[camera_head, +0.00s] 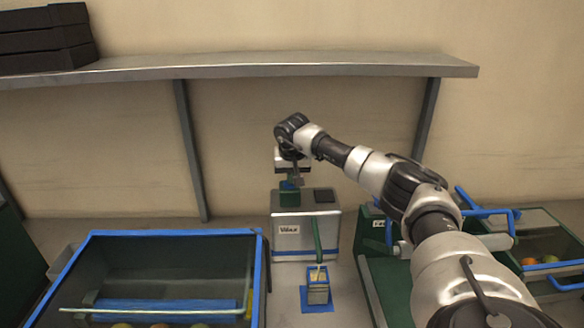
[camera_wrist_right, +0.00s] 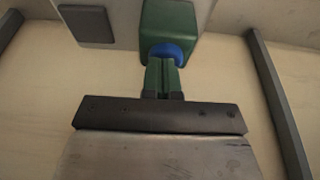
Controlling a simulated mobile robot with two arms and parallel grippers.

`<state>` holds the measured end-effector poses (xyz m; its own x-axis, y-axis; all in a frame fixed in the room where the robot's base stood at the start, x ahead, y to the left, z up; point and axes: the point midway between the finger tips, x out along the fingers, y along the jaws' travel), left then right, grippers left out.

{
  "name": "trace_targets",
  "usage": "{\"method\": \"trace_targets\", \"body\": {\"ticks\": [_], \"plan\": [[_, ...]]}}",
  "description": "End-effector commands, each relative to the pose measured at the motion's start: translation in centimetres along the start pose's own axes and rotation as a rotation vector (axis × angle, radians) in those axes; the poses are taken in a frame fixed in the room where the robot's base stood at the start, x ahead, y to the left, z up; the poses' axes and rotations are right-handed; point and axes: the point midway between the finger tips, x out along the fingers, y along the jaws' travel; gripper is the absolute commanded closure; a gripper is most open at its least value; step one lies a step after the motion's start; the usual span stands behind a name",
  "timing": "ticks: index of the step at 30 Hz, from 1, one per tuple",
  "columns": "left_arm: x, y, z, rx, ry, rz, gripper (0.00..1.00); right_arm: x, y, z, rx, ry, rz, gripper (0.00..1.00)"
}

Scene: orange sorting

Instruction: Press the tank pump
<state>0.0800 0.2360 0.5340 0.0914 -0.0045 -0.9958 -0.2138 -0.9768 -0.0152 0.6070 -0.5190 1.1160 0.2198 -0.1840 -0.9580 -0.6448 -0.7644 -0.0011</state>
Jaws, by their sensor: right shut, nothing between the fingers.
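The wax tank (camera_head: 306,230) is a silver box with a label on its front and a blue band along its lower edge. On its top left stands the green pump (camera_head: 289,197), which also shows as a green block with a blue part in the right wrist view (camera_wrist_right: 170,22). My right gripper (camera_head: 291,183) points down over the pump with its fingers shut and empty. In the right wrist view its fingertips (camera_wrist_right: 161,68) overlap the blue part; whether they touch it I cannot tell. My left gripper is not in view.
A blue-rimmed bin (camera_head: 175,233) stands at left, and another bin with fruit (camera_head: 540,240) at right. A metal shelf (camera_head: 300,66) runs along the wall behind.

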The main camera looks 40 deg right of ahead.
Motion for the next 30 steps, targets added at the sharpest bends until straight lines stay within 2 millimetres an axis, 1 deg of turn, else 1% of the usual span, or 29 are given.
{"method": "trace_targets", "body": {"ticks": [2,5,12,15,18,22,30], "plan": [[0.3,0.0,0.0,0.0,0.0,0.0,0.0,-0.2,0.0,0.2,-0.003,-0.004,0.003,1.0],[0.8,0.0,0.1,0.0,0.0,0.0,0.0,-1.7,0.0,0.2,-0.003,-0.002,0.0,1.0],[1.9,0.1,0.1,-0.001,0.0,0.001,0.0,-6.8,-0.1,0.1,-0.001,0.004,-0.003,1.0],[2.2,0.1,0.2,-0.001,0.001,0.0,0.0,-8.5,0.0,0.1,-0.001,0.003,-0.002,1.0],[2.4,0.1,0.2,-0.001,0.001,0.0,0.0,-9.8,0.0,0.1,0.0,0.003,-0.002,1.0],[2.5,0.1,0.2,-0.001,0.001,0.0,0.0,-10.8,0.0,0.1,0.001,0.002,-0.001,1.0],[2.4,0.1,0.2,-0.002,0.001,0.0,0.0,-10.9,0.0,0.1,0.001,0.002,-0.001,1.0]]}}
